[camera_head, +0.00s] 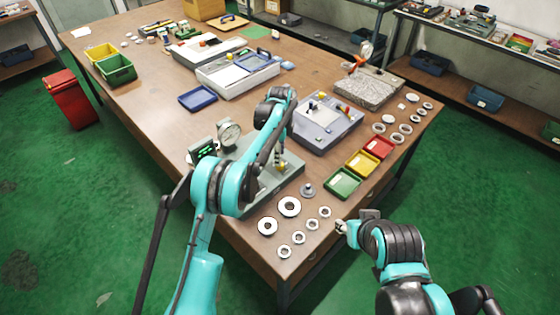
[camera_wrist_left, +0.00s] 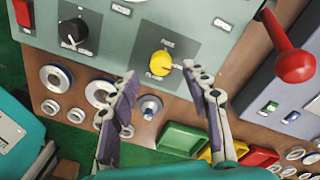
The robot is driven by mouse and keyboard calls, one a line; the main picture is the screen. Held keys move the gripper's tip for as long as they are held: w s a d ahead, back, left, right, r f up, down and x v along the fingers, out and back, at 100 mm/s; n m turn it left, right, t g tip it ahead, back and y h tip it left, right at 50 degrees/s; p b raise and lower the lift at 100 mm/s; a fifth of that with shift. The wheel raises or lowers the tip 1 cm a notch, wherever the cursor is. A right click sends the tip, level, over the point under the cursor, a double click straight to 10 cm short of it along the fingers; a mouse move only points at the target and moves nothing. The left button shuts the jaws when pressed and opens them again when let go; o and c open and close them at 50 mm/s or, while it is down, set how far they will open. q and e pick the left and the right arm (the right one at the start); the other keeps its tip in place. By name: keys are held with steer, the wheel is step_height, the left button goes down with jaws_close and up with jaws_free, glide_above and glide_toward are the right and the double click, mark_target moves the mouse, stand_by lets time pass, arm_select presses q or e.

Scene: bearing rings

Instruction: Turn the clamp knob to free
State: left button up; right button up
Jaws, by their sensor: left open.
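The yellow knob (camera_wrist_left: 161,64) sits on the grey panel (camera_wrist_left: 205,15) of the gauge fixture (camera_head: 262,198), with small labels above and below it that I cannot read surely. In the left wrist view, my left gripper (camera_wrist_left: 159,74) is open, one fingertip on each side of the knob. I cannot tell whether they touch it. In the head view, my left gripper (camera_head: 279,150) points down over the fixture, and the arm hides part of it. My right gripper (camera_head: 342,228) is by the table's front edge, its fingers too small to judge.
A black knob (camera_wrist_left: 73,32) and a red ball lever (camera_wrist_left: 295,64) are near the yellow knob. A dial gauge (camera_head: 229,134) stands left of my left arm. Metal rings (camera_head: 289,207) lie in front; green (camera_head: 342,183), yellow and red trays are to the right.

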arm_select(q)
step_height(320, 180, down, 4)
steer(key=shift+f+b, duration=0.25)
steer(key=shift+b, duration=0.15)
jaws_close()
